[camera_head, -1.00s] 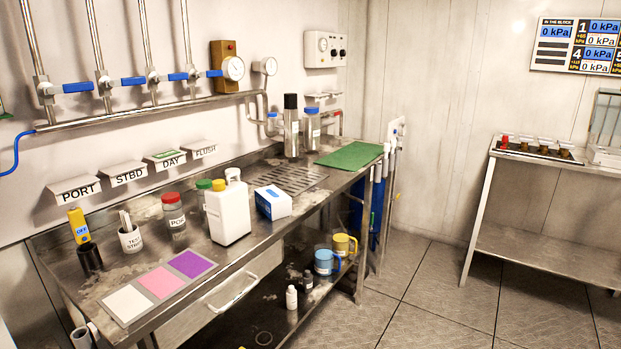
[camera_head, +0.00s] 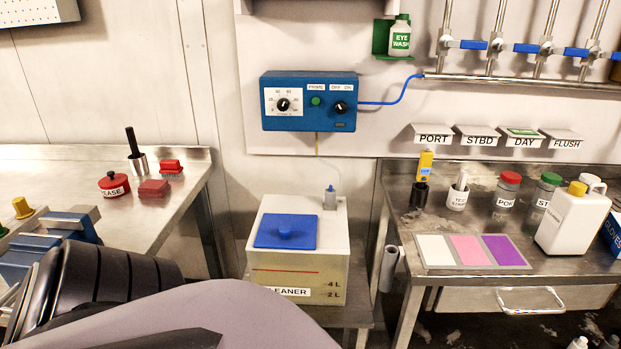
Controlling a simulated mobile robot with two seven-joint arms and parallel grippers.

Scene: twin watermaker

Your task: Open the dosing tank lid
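The dosing tank (camera_head: 323,262) is a cream box with litre marks, a red line and a partly hidden label reading "LEANER". It stands low between the two benches. Its blue lid (camera_head: 286,232), with a round blue knob (camera_head: 285,228) on top, lies flat on the tank's top and looks closed. A small grey fitting with a blue tip (camera_head: 330,198) stands at the tank's back right corner. Part of my own arm fills the lower left and covers the tank's lower left front. Neither gripper's fingers can be seen.
A blue control box (camera_head: 308,101) hangs on the wall above the tank. The left bench (camera_head: 60,166) carries a red "EASE" container (camera_head: 113,184) and red blocks. The right bench (camera_head: 400,216) holds a white jug (camera_head: 572,221), bottles and coloured pads. A grey roll (camera_head: 389,268) hangs at its left edge.

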